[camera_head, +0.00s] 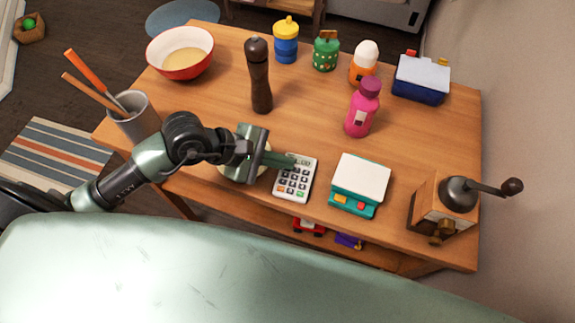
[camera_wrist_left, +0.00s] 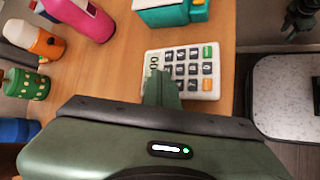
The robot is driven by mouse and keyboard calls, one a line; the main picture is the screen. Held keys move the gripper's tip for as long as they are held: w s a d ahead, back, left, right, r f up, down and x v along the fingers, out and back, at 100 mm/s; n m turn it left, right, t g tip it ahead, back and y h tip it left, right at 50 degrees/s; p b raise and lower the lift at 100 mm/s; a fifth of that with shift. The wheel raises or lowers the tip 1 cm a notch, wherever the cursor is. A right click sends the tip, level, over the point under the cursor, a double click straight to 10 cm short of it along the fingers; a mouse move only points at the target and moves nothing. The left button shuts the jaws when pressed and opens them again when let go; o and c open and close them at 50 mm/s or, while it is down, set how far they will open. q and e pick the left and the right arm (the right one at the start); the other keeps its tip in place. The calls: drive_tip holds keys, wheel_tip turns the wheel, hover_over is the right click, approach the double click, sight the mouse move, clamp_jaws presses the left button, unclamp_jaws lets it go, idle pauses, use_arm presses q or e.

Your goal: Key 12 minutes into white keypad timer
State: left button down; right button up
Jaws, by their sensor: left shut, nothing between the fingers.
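The white keypad timer (camera_head: 294,183) lies on the wooden table near its front edge. It has dark keys, one orange key and one green key. My left gripper (camera_head: 291,161) is shut and empty, with its fingertips over the display end of the timer. In the left wrist view the timer (camera_wrist_left: 193,70) lies beyond the shut fingertips (camera_wrist_left: 158,82), which hide part of the display and nearby keys. Zeros show on the visible part of the display. I cannot tell whether the tips touch a key. My right gripper is in neither view.
A teal scale (camera_head: 359,182) stands right of the timer, with a coffee grinder (camera_head: 442,208) farther right. A pink bottle (camera_head: 362,108) and a brown pepper mill (camera_head: 259,80) stand behind. A utensil cup (camera_head: 136,117) and red bowl (camera_head: 181,52) are at left. The table's middle is clear.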

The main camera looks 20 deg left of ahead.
use_arm(q)
drive_tip(key=shift+r+p, duration=0.35)
drive_tip(key=shift+r, duration=0.35)
drive_tip(key=shift+r+p, duration=1.35)
drive_tip(key=shift+r, duration=1.15)
idle(0.3)
